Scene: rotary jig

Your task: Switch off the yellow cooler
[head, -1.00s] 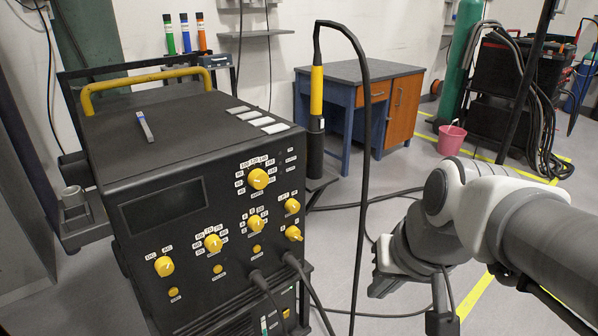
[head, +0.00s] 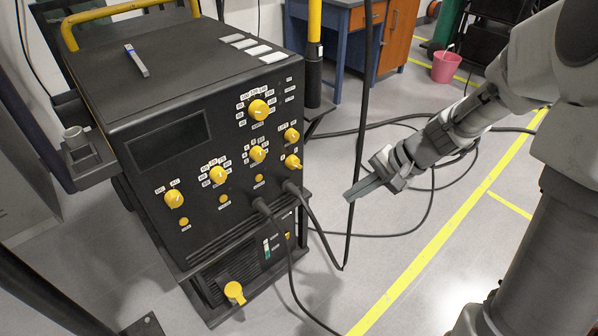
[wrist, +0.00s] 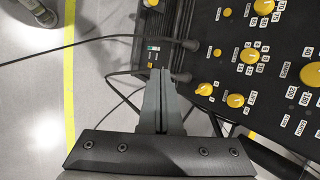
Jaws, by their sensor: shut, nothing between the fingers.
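A black unit with a large yellow rotary knob (head: 235,292) sits low on the cart, under the black welding machine (head: 160,185); I take this lower unit (head: 262,262) to be the cooler. It has a small level gauge on its front. My gripper (head: 350,194) is shut and empty, to the right of the machine's front and above the floor, apart from the knob. In the wrist view the shut fingers (wrist: 157,80) point toward the lower unit (wrist: 152,55), whose yellow part (wrist: 150,3) shows at the top edge. The knob's pointer setting is too small to read.
The upper machine's front carries several yellow knobs (head: 258,110). Two black cables (head: 272,225) hang from it in front of the lower unit. Clear floor with a yellow line (head: 430,255) lies right.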

